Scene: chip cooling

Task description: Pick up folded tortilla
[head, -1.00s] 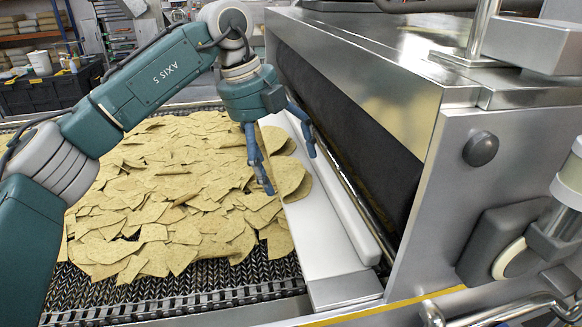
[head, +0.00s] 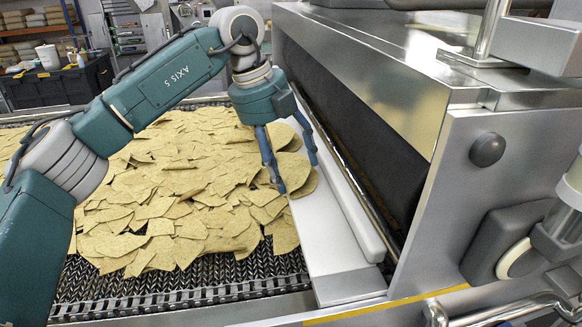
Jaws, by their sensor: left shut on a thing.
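A folded tortilla (head: 292,168) lies at the right edge of the heap of chips, against the pale metal ledge. My left gripper (head: 297,177) reaches down over it from above. Its two blue fingers stand on either side of the tortilla, and it is shut on it. The fingers hide part of the tortilla, so its fold is hard to make out. My right gripper is not in view.
Many flat tortilla chips (head: 170,215) cover the dark mesh conveyor belt (head: 160,291). The steel ledge (head: 325,235) and a large metal machine with a dark roller (head: 350,120) stand close on the right. The front of the belt is bare.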

